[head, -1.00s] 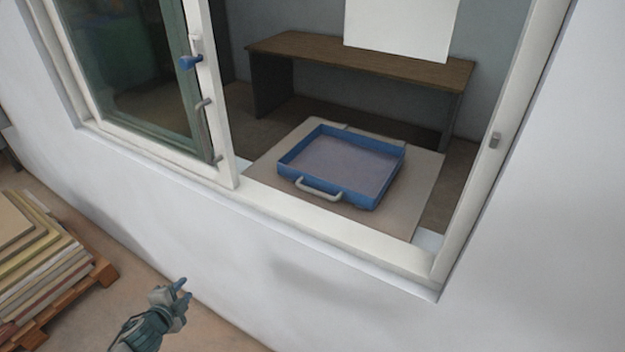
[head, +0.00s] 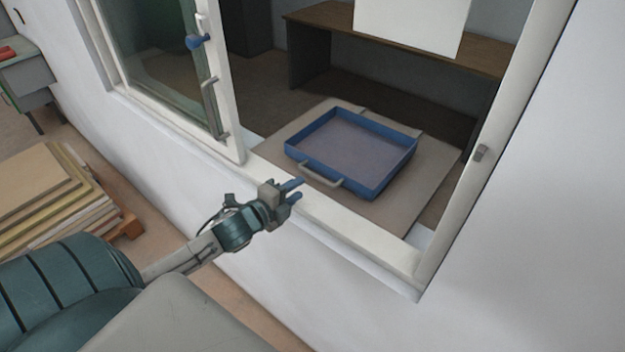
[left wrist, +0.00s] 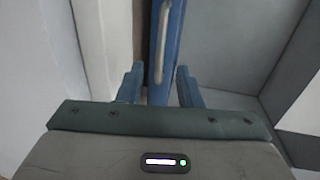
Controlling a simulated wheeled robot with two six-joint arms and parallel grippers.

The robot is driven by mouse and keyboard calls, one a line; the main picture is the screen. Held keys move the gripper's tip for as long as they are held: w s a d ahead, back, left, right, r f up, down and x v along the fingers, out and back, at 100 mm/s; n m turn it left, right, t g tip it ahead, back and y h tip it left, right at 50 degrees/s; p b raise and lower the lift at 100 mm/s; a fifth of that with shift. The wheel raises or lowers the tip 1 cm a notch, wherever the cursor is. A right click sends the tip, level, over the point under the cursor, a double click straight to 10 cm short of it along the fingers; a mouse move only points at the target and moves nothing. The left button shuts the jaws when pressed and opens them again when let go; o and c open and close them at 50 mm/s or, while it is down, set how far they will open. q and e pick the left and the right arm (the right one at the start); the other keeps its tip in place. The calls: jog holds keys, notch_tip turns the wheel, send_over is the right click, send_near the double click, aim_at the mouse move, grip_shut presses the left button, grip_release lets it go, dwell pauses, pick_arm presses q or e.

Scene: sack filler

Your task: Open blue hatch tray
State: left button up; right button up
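The blue hatch tray (head: 374,188) sits on a flat brown board inside the window opening. Its light grey handle (head: 320,178) is on the side facing me. My left gripper (head: 298,189) is at the window sill, just left of the handle and apart from it. Its two blue fingers are open with nothing between them. In the left wrist view the blue tray side (left wrist: 172,60) and the grey handle (left wrist: 162,40) lie ahead, beyond the open fingertips (left wrist: 160,82). My right gripper is in neither view.
The white window frame (head: 350,240) borders the opening, with a blue-handled sash (head: 200,42) at left. A brown-topped bench (head: 400,42) stands behind the tray. Stacked boards (head: 60,200) lie on a pallet at lower left.

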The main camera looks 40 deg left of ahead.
pick_arm(q)
jog(key=p+x, duration=0.1)
jog(key=x, duration=0.5)
jog(key=shift+w+f, duration=0.1)
jog(key=shift+w, duration=0.15)
grip_shut()
